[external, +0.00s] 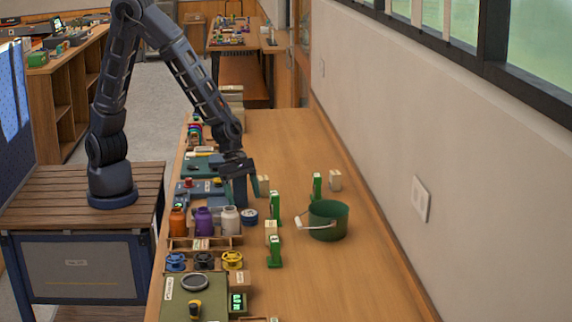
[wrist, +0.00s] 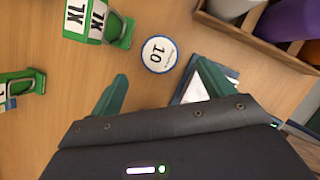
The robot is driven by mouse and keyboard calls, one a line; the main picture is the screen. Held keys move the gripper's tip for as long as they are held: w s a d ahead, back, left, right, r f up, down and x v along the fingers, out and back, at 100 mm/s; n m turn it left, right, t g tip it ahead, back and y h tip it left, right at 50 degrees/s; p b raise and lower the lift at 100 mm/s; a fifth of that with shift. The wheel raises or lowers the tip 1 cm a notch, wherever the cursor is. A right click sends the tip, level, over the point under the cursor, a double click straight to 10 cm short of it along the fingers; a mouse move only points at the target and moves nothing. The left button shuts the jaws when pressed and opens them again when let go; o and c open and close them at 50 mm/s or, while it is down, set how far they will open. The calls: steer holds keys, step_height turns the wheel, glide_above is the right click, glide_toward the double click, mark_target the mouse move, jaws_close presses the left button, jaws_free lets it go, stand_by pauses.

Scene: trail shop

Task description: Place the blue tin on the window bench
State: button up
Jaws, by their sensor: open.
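The blue tin (wrist: 158,54) is round, with a blue rim and a white top marked "10". It lies on the long wooden bench (external: 310,280) that runs along the wall under the window. In the external view the tin (external: 249,216) sits just right of the bottles. My gripper (external: 239,202) points down above the bench, just behind the tin. In the wrist view my gripper's (wrist: 162,68) two green fingers are apart, with the tin just beyond their tips and nothing held.
A wooden rack holds orange, purple and white bottles (external: 203,221). Several green clip stands (external: 275,207) with pale boxes stand right of the tin. A dark green bucket (external: 329,220) stands farther right. Dark blue flat items lie beside the gripper.

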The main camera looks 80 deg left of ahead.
mark_target(248, 212)
steer(key=shift+x, duration=3.3)
steer(key=shift+d, duration=0.15)
steer(key=shift+r, duration=0.1)
steer(key=c, duration=1.1)
steer(key=shift+c, duration=0.2)
step_height(248, 212, up, 20)
